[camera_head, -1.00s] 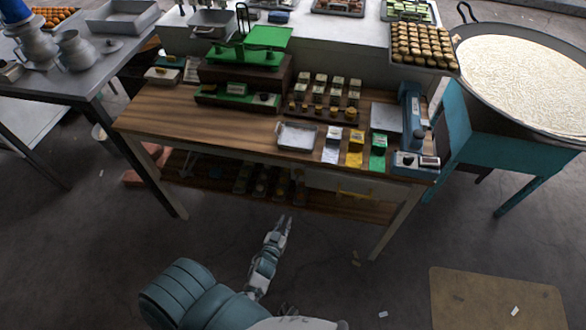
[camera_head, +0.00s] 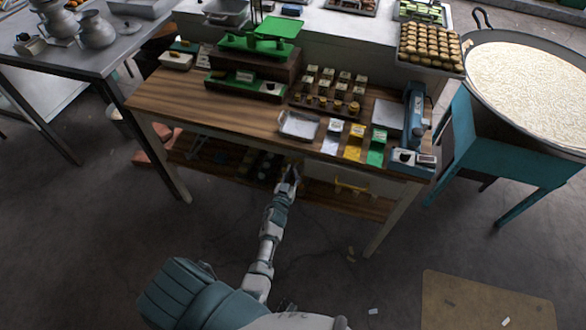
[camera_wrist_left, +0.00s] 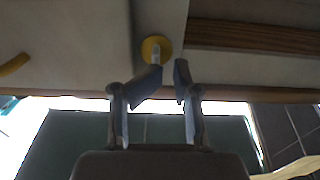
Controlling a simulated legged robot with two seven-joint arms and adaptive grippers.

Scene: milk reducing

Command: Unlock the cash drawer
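The cash drawer (camera_head: 322,176) has a pale front under the tabletop, with a yellow handle (camera_head: 350,187). In the left wrist view the drawer front (camera_wrist_left: 75,40) fills the upper left, and the handle (camera_wrist_left: 14,65) shows at the left edge. A round yellow lock (camera_wrist_left: 149,40) with a pale, key-like piece (camera_wrist_left: 156,55) sits near the drawer's edge. My left gripper (camera_head: 291,173) is beside the drawer's left end. In the wrist view its fingers (camera_wrist_left: 169,72) are open and empty, with their tips just short of the key-like piece. Contact cannot be told.
The wooden table (camera_head: 200,105) stands above the gripper, and a lower shelf (camera_head: 225,172) lies behind it. A table leg (camera_head: 390,222) is to the right. Scales (camera_head: 258,45), small trays and a blue device (camera_head: 415,120) stand on top. The floor in front is mostly clear.

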